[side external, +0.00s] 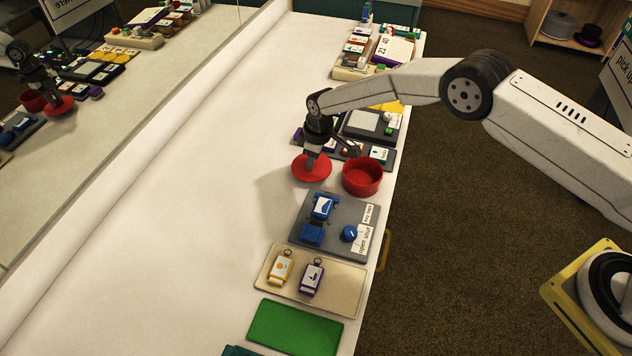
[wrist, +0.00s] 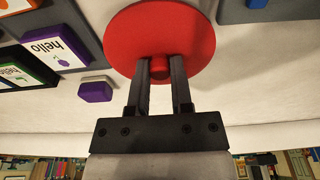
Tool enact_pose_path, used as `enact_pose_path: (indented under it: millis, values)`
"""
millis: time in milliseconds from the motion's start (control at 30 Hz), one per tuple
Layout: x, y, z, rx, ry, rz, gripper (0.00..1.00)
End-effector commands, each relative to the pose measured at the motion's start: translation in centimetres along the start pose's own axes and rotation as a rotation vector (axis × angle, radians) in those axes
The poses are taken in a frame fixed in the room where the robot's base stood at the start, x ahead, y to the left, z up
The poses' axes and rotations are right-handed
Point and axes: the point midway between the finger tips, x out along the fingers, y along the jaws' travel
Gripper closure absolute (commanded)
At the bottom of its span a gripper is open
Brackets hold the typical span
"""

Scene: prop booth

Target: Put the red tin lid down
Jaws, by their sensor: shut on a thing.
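The red tin lid (side external: 311,167) is a round red disc with a small knob. It shows large in the wrist view (wrist: 150,30). My gripper (wrist: 160,68) is shut on the lid's knob, with one finger on each side. In the side view, my gripper (side external: 312,155) holds the lid just left of the open red tin (side external: 362,177). The lid is beside the tin, not over it. A shadow lies on the white table to the lid's left; I cannot tell whether the lid touches the table.
A grey board (side external: 335,246) with blue parts lies nearer the camera, then a cream tray (side external: 338,290) with two tags and a green mat (side external: 296,328). Behind the lid are dark boards with cards (side external: 380,155). White table (side external: 190,190) is clear to the left, before a mirror (side external: 110,120).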

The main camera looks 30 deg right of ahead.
Motion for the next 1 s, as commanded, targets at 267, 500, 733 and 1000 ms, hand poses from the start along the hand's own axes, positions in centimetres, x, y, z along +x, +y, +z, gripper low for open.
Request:
enact_pose_path:
  millis: [267,500,733,1000]
  values:
    - [1.6,0.0,0.2,0.000,0.002,0.003,1.00]
    - [1.6,0.0,0.2,0.000,0.002,0.002,1.00]
    - [1.9,0.0,0.3,0.000,0.001,0.002,0.51]
    - [1.9,0.0,0.3,0.000,0.001,0.002,0.38]
